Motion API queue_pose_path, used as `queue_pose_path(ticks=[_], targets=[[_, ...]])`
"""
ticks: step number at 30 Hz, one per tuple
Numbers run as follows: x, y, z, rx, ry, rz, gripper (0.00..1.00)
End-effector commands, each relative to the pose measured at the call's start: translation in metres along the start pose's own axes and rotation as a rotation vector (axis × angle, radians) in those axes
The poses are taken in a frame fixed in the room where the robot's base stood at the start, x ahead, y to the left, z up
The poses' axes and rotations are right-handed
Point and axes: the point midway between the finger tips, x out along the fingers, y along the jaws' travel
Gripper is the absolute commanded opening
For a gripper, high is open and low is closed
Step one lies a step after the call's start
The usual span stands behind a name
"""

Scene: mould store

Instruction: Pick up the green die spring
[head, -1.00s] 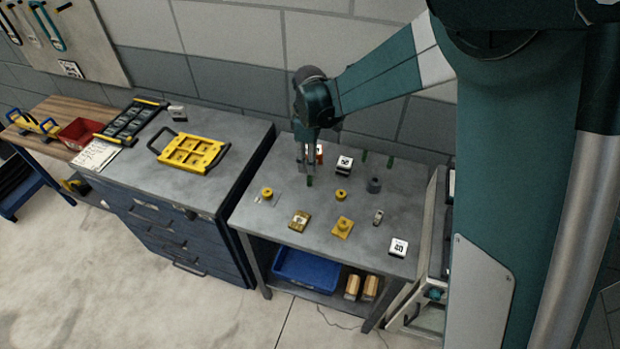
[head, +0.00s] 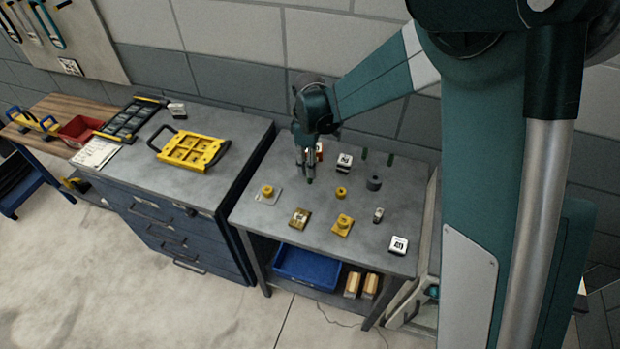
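A small dark green upright piece, likely the green die spring (head: 309,181), shows just at the tips of my gripper (head: 307,171) in the head view. It is on the grey worktable (head: 335,207), mostly hidden by the fingers. My gripper points down over the back left of the table, its fingers around or right beside this piece. Whether the fingers touch it or have closed on it is too small to tell. Two more slim green upright pieces (head: 364,155) (head: 390,159) stand at the table's back edge.
An orange-red item (head: 319,150) stands close behind my gripper, with a tagged block (head: 345,162) to its right. Yellow parts (head: 268,191) (head: 341,193) (head: 343,225), a brassy block (head: 300,218) and a dark grey cylinder (head: 374,183) stand around. Bare tabletop lies between them.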

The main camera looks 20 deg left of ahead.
Motion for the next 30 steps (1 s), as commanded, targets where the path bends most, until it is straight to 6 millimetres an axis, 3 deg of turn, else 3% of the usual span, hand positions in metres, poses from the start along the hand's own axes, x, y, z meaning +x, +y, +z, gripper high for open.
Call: queue_pose_path(ticks=[8,21,30], targets=[[0.005,0.0,0.0,0.0,0.0,0.0,0.29],[0.047,0.001,0.002,0.0,0.0,0.0,0.29],[0.052,0.001,0.002,0.0,0.0,0.0,0.29]])
